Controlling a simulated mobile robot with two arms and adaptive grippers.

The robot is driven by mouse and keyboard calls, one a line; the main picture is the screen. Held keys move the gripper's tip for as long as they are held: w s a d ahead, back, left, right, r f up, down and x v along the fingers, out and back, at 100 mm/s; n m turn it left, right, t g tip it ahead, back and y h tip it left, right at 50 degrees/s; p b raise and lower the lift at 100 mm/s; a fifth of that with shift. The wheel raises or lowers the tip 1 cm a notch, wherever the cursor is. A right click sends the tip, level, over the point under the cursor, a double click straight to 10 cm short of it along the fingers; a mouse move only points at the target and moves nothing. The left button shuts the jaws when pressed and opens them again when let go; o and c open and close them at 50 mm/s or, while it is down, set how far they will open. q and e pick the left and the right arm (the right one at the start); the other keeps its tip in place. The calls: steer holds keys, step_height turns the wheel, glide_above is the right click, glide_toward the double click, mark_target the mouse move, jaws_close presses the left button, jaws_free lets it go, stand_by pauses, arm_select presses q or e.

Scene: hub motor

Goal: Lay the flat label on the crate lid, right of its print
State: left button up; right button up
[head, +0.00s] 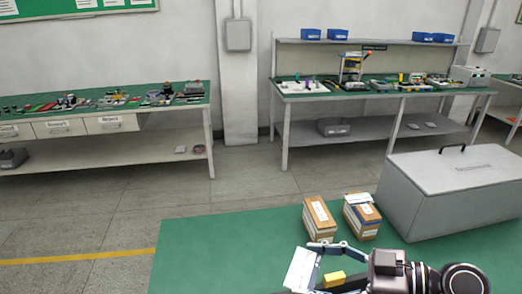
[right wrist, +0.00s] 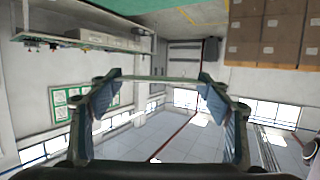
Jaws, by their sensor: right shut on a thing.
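The grey crate stands at the right of the green table in the head view, its pale lid (head: 440,172) closed. The lid has a black handle (head: 453,148) at the back and a small print (head: 473,167). My right gripper (head: 307,267) is at the table's front, left of and nearer than the crate. It is shut on a flat white label (head: 299,269), which sticks out to the left. In the right wrist view the label (right wrist: 160,78) shows as a thin strip, nearly edge-on, between the fingers. My left gripper is not in view.
Two small cartons (head: 319,220) (head: 362,217) stand left of the crate, just beyond my right gripper. A yellow block (head: 334,279) shows between the fingers; its support is unclear. The green table's left part (head: 220,250) is clear. Workbenches stand farther back.

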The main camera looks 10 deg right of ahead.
steer(key=w+d+f+m+t+h, duration=0.1)
steer(key=w+d+m+t+h, duration=0.3)
steer(key=w, duration=0.6)
steer(key=w+d+f+m+t+h, duration=0.1)
steer(key=w+d+m+h, duration=0.2)
steer(key=w+d, duration=0.55)
step_height(320, 180, up, 5)
steer(key=m+t+h, duration=0.1)
steer(key=m+h, duration=0.4)
steer(key=h, duration=0.1)
glide_above(318, 208)
steer(key=shift+r, duration=0.2)
steer(key=shift+f, duration=0.1)
step_height(318, 208, down, 14)
steer(key=shift+f+p, duration=0.15)
steer(key=shift+p, duration=0.7)
step_height(318, 208, down, 4)
steer(key=shift+r, duration=0.1)
steer(key=shift+f, duration=0.7)
